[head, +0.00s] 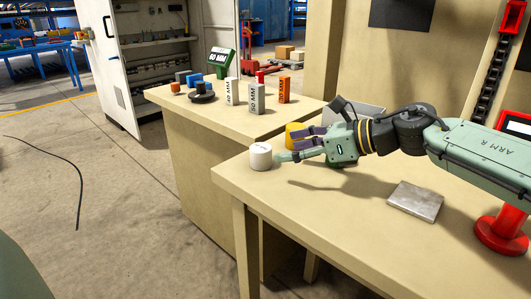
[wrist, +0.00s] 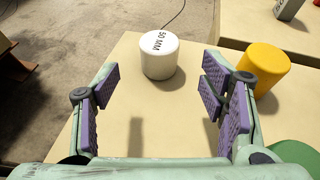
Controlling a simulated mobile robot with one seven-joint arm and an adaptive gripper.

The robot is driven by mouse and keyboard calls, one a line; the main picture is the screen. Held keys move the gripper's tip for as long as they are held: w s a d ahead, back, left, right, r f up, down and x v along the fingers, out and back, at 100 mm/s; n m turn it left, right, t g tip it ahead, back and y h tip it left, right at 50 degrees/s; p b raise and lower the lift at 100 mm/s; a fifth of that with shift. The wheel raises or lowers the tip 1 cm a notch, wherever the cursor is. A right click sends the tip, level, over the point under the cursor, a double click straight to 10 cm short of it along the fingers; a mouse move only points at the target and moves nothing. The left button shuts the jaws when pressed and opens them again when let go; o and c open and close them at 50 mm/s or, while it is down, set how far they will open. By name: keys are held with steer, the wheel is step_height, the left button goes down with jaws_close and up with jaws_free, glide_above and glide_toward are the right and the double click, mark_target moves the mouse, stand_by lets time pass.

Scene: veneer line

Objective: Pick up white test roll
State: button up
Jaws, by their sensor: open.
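The white test roll (head: 261,157) is a short white cylinder standing upright near the left corner of the near table. In the wrist view the white roll (wrist: 159,58) shows dark "50 MM" lettering on its top. My gripper (head: 283,148) is just to the right of the roll in the head view, low over the table, with its fingers pointing at it. In the wrist view my gripper (wrist: 160,90) has purple-padded fingers spread wide apart. The roll stands beyond the fingertips, roughly centred between them, and nothing is held.
A yellow cylinder (wrist: 264,68) stands close to the right finger; it is partly hidden behind my gripper in the head view (head: 294,134). A green object (wrist: 298,155) lies at the lower right. A metal plate (head: 415,200) lies on the near table (head: 330,225). Labelled blocks (head: 256,97) stand on the far table.

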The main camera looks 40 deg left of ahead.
mark_target(271, 150)
steer(key=p+x, duration=0.1)
steer(key=x, duration=0.7)
steer(key=shift+s+a, duration=0.15)
steer(key=shift+a, duration=0.05)
steer(key=shift+c, duration=0.6)
steer(key=c, duration=1.4)
steer(key=shift+r, duration=0.1)
